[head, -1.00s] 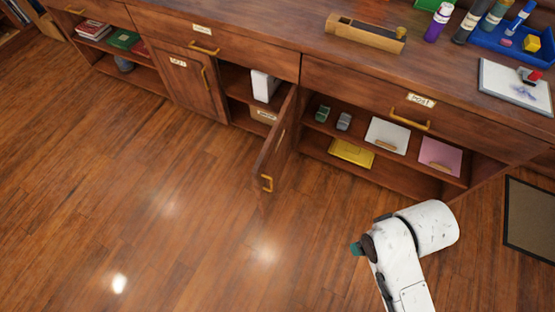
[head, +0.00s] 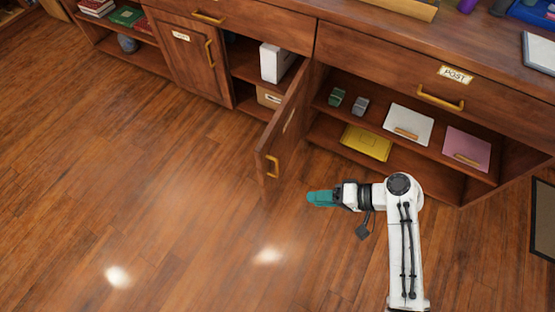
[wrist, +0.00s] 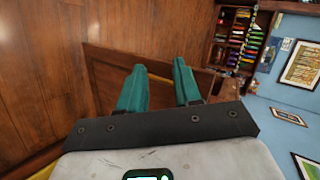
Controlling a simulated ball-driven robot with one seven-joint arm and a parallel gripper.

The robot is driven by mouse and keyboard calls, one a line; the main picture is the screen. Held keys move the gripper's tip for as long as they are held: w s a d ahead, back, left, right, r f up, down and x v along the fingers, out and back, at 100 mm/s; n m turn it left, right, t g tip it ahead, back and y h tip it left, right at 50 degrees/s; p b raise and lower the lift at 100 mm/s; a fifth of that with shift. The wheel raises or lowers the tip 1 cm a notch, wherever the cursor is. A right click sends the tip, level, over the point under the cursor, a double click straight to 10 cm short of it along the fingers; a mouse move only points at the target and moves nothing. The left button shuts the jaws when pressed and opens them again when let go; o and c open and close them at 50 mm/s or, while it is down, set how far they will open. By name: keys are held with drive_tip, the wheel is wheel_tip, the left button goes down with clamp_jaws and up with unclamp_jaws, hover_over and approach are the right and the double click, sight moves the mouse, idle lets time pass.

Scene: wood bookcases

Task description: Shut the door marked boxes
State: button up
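A wooden cabinet door (head: 285,132) stands open in the head view, hinged at the right of its compartment and swung out over the floor. It carries a brass handle (head: 273,166) near its free edge and a pale label seen too steeply to read. My gripper (head: 318,198) is to the right of the door's free end, on the handle side, apart from it. Its teal fingers point left. In the wrist view my gripper (wrist: 160,85) has its two fingers spread, with nothing seen between them; a brown wooden panel is beyond them.
The open compartment holds a white box (head: 277,62) and a labelled tan box (head: 269,97). A shut labelled door (head: 188,66) is to its left. The open shelves at right hold a yellow folder (head: 366,142) and several other items. The floor left of the door is clear.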

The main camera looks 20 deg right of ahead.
drive_tip(key=w+d+m+t+y+b, duration=0.1)
drive_tip(key=w, duration=0.1)
drive_tip(key=w+d+m+t+y+b, duration=0.1)
drive_tip(key=w+t+b, duration=0.1)
drive_tip(key=w, duration=0.1)
drive_tip(key=w+d+m+t+y+b, duration=0.1)
drive_tip(key=w+t, duration=0.1)
drive_tip(key=w, duration=0.1)
drive_tip(key=shift+w+d+f+m+b, duration=0.15)
drive_tip(key=shift+d+f+m+b, duration=0.15)
drive_tip(key=shift+f+b, duration=0.1)
clamp_jaws()
drive_tip(key=t+b, duration=0.1)
drive_tip(key=b, duration=0.1)
approach(267, 146)
drive_tip(key=x, duration=0.7)
drive_tip(key=shift+w+d+f, duration=0.15)
